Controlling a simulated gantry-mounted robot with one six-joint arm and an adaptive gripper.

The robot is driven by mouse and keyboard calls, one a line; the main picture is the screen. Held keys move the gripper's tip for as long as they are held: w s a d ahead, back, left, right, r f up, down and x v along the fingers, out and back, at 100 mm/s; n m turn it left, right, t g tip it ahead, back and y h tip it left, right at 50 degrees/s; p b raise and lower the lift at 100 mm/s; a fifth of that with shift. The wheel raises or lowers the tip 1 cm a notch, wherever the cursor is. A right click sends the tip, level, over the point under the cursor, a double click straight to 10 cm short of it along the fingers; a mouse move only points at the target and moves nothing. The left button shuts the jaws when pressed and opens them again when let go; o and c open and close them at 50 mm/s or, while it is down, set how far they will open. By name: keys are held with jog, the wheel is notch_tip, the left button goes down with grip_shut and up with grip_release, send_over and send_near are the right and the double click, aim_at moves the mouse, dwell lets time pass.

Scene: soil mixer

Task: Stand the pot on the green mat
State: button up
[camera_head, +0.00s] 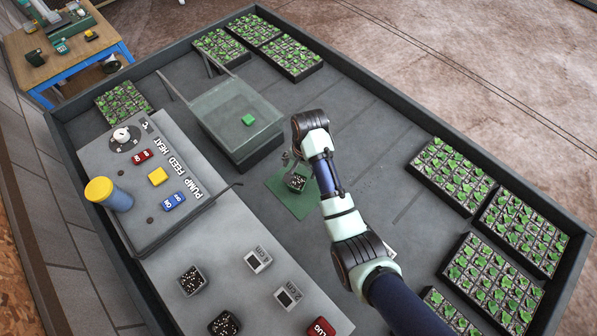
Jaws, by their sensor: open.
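The green mat (284,204) lies flat on the grey floor of the walled bed, just right of the grey panel. A small square pot (296,183) filled with dark, speckled soil is over the mat's upper right part and looks upright. Whether it rests fully on the mat is hard to tell at this size. My gripper (291,162) is open, just above and left of the pot, at the end of my arm, which comes in from the lower right. The wrist covers part of the view, and the fingertips are small and partly hidden.
A glass-sided box (228,113) with a green block stands above the mat. Seedling trays (453,175) line the right side.

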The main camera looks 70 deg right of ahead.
jog(key=shift+s+r, duration=0.1)
jog(key=shift+r, duration=0.65)
jog(key=w+a+r+n+t+h, duration=0.1)
jog(key=w+a+r+n+t, duration=0.1)
jog(key=w+a+r+n, duration=0.45)
jog(key=w+a+r+n+t, duration=0.1)
jog(key=w+a+r+t, duration=0.15)
jog(key=a, duration=0.65)
jog(key=w+a+r+n+t+h, duration=0.1)
jog(key=w+a+r+n+t, duration=0.15)
jog(key=w+a+n, duration=0.4)
jog(key=s+a+r+n+t+y, duration=0.1)
jog(key=s+a+r+n+t, duration=0.1)
jog(key=a+r, duration=0.4)
jog(key=s+a+r+n+t+y, duration=0.1)
jog(key=s+a+r+n+t, duration=0.1)
jog(key=a+r, duration=0.4)
jog(key=s+a+n, duration=0.1)
jog(key=a, duration=0.4)
jog(key=shift+a+t, duration=0.3)
jog(key=shift+a, duration=0.05)
jog(key=shift+s, duration=0.1)
